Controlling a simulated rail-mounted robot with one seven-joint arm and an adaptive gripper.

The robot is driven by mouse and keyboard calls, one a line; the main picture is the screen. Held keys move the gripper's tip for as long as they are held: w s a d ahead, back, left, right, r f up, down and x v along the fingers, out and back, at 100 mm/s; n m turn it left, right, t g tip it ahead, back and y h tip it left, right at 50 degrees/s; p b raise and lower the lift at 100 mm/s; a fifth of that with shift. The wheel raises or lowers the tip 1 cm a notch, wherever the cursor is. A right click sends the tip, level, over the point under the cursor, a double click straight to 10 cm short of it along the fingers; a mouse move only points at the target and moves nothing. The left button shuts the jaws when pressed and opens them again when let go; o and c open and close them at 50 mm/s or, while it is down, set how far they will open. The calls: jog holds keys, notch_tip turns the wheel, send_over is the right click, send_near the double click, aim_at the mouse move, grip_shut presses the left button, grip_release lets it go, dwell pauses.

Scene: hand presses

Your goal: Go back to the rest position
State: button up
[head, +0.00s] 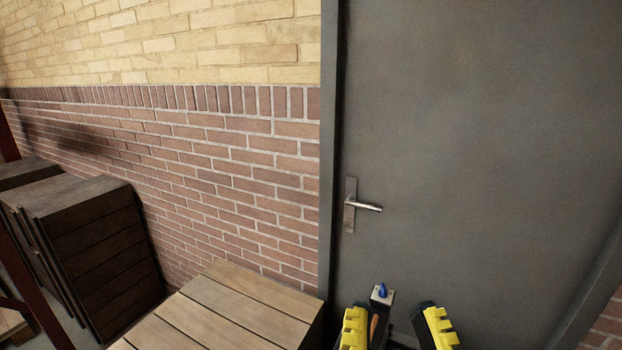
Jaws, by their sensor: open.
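My gripper (396,327) shows at the bottom edge of the head view, right of the middle. Its two yellow-padded fingers stand wide apart, and nothing is held between them. A small metal block with a blue part (382,291) shows just behind the left finger; I cannot tell what it belongs to. The rest of my arm is out of view. No hand press can be made out.
A grey door (480,130) with a metal handle (362,206) fills the right side. A brick wall (200,150) is at the left. A light wooden crate (215,315) stands left of my gripper. Darker wooden crates (100,245) stand at the far left.

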notch_tip(320, 180, up, 38)
jog(key=p, duration=3.8)
jog(key=shift+w, duration=0.3)
jog(key=shift+f, duration=0.1)
